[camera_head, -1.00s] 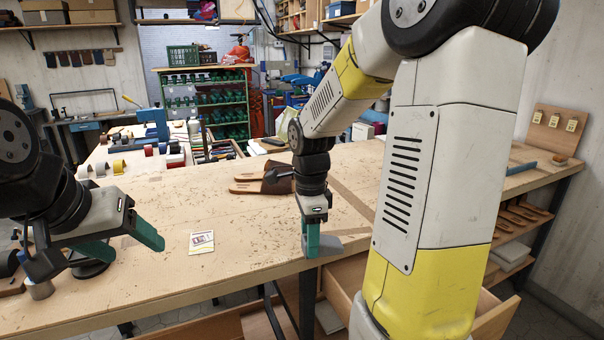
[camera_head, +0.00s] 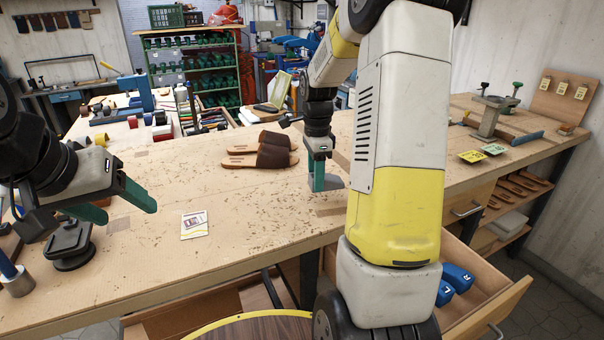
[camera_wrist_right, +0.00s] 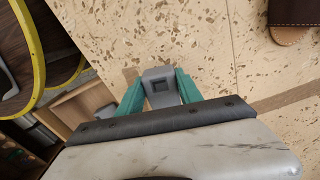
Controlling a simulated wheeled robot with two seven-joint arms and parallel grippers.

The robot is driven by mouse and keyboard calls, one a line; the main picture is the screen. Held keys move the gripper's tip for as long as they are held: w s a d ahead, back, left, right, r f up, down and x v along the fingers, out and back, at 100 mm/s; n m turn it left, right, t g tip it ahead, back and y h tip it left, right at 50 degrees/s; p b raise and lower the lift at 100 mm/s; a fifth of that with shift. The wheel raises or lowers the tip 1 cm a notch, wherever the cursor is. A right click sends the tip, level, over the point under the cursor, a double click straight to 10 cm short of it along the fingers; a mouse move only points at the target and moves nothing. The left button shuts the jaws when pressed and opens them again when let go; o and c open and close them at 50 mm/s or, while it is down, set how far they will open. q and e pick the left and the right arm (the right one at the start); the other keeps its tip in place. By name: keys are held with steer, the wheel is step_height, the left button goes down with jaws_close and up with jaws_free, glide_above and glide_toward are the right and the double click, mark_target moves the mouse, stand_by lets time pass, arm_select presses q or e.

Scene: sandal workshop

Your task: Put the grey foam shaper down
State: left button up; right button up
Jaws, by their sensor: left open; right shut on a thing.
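My right gripper (camera_head: 318,184) is shut on the grey foam shaper (camera_head: 334,183), low over the workbench (camera_head: 255,220) near its front edge. The shaper also shows between the green fingers in the right wrist view (camera_wrist_right: 160,84). I cannot tell whether it touches the bench. My left gripper (camera_head: 127,212) is open and empty above the left part of the bench.
Brown sandals (camera_head: 265,150) lie just left of my right gripper. A small printed card (camera_head: 194,224) lies on bare bench between my grippers. A dark stand (camera_head: 70,245) is below my left gripper. An open drawer (camera_head: 500,300) with blue items juts out at right.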

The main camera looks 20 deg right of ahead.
steer(key=w+d, duration=0.2)
steer(key=shift+w+f, duration=0.15)
steer(key=shift+w, duration=0.25)
steer(key=shift+f, duration=1.75)
steer(key=shift+f, duration=0.1)
steer(key=o, duration=1.3)
step_height(320, 180, up, 12)
steer(key=s+a+r+n+t, duration=0.3)
steer(key=s+a+r+n, duration=0.4)
steer(key=s+n, duration=0.3)
steer(key=s+a+n+t, duration=0.1)
steer(key=s+a+n, duration=0.1)
steer(key=s+n, duration=0.1)
steer(key=s+a+n+t+y, duration=0.1)
steer(key=s+a+n, duration=0.1)
steer(key=s, duration=0.4)
steer(key=s+a+n+t+y, duration=0.1)
steer(key=s+a+n, duration=0.1)
steer(key=s+n, duration=0.2)
steer(key=shift+s+a+f, duration=0.1)
steer(key=shift+s+f, duration=0.3)
steer(key=shift+s, duration=0.05)
